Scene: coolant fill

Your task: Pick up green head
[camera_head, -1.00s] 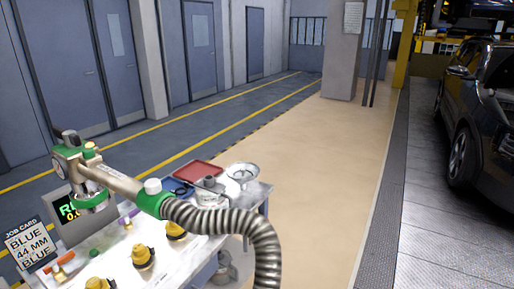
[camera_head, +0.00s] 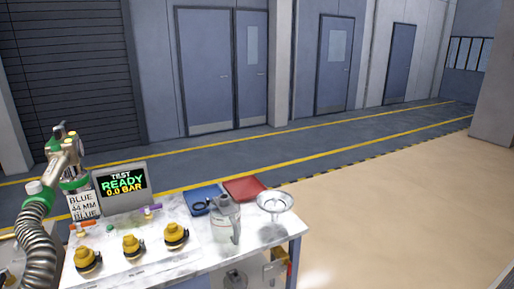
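A beige and green tool, which looks like the green head (camera_head: 64,158), is at the left edge. It has green collars, a grey top and a white cap, and a ribbed grey hose (camera_head: 36,249) runs down from it. It stands upright to tilted beside the test screen, and I cannot tell what supports it. My gripper is not in view, so its place relative to the head cannot be seen.
A white table (camera_head: 200,252) holds several yellow and black fittings (camera_head: 132,246), a clear jug (camera_head: 225,220), a metal funnel (camera_head: 274,206), red (camera_head: 244,189) and blue trays (camera_head: 201,199). The screen (camera_head: 122,186) reads READY 0.0 BAR; a card (camera_head: 85,204) reads BLUE 44 MM BLUE. Floor right is clear.

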